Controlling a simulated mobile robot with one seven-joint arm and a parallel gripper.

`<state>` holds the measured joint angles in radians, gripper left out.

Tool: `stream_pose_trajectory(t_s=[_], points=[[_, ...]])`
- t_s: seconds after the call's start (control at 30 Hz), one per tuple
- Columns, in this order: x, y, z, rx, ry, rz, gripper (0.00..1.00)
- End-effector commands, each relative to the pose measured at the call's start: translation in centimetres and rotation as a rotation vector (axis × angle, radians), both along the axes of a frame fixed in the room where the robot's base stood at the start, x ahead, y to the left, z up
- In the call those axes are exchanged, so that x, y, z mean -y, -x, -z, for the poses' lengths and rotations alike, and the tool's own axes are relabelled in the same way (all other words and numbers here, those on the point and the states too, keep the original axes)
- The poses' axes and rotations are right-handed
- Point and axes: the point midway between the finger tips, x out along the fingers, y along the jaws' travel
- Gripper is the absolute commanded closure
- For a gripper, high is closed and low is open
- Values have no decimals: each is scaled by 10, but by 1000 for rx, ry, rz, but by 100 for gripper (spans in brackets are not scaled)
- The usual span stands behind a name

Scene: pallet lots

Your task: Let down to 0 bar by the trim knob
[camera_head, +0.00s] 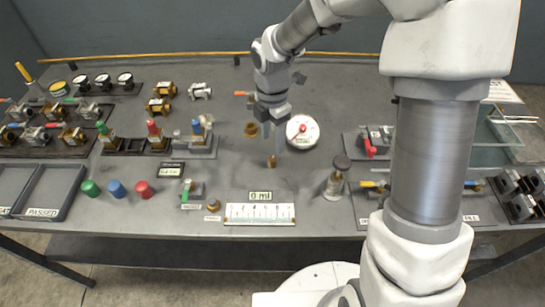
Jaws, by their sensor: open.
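A round white pressure gauge (302,131) with a red mark faces up near the middle of the bench; its reading is too small to tell. My gripper (273,138) points down just left of the gauge, open. A small brass fitting (271,161) stands just below it in the picture; I cannot tell whether the fingers touch it. I cannot tell for sure which part is the trim knob.
A small display (261,196) and a white scale plate (259,214) lie at the front middle. Green (90,188), blue (116,188) and red (143,189) caps stand at front left. Valve racks and trays fill the left side. My arm hides part of the right side.

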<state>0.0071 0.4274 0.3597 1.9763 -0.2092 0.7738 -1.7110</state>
Motion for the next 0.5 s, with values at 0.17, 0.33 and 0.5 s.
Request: stream_pose_trajectory(t_s=[0.17,0.33,0.5], points=[[0,1,41,-4,1,0,40],[0,0,66,-2,2,-1,40],[0,0,77,0,0,0,40]])
